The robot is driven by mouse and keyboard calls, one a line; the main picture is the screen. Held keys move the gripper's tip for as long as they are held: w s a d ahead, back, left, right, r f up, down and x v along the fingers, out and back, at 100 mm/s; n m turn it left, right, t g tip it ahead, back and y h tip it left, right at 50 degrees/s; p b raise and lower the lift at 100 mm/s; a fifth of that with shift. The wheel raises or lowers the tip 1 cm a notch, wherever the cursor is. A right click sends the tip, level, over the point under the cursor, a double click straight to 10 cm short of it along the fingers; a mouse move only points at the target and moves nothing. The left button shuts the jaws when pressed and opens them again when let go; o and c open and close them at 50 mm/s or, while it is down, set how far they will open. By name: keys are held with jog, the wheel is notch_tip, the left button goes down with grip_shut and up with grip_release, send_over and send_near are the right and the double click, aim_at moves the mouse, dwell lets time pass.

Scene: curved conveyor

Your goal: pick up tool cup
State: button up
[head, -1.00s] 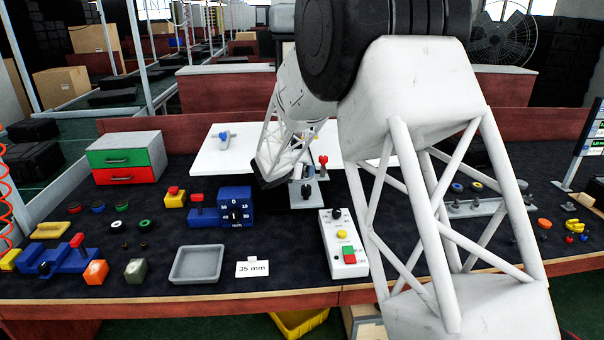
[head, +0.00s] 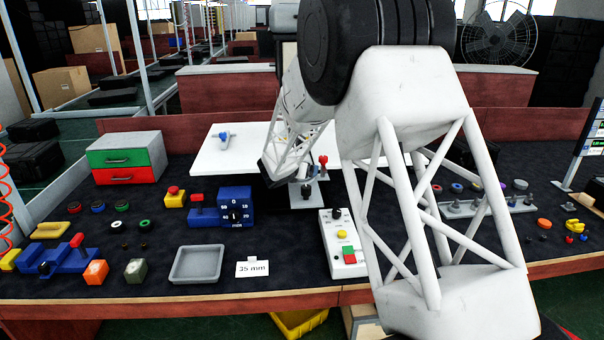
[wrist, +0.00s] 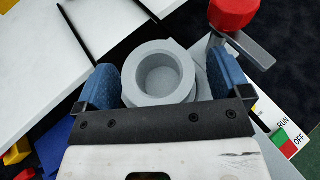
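In the wrist view a grey round cup (wrist: 159,73), thick-rimmed and hollow, stands between the two blue finger pads of my gripper (wrist: 161,78). The gripper is open, one pad on each side of the cup. A narrow gap shows at the right pad; the left pad is very close to the cup's rim, and I cannot tell whether it touches. Another grey round part shows partly beneath the cup at its right. In the head view my arm's end is over the fixture by the white board, and I cannot make out the cup there.
A red-knobbed lever (wrist: 233,14) stands close to the right finger; it also shows in the head view (head: 323,160). A control box (head: 342,243) stands in front of the fixture. A white board (head: 235,155) lies behind. A grey tray (head: 197,264) sits at the front left.

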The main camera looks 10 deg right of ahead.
jog(key=c, duration=1.1)
jog(key=shift+o, duration=0.2)
jog(key=shift+r, duration=0.1)
jog(key=shift+r, duration=0.15)
jog(key=shift+c, duration=0.5)
notch_tip(320, 180, up, 10)
jog(key=shift+f, duration=0.2)
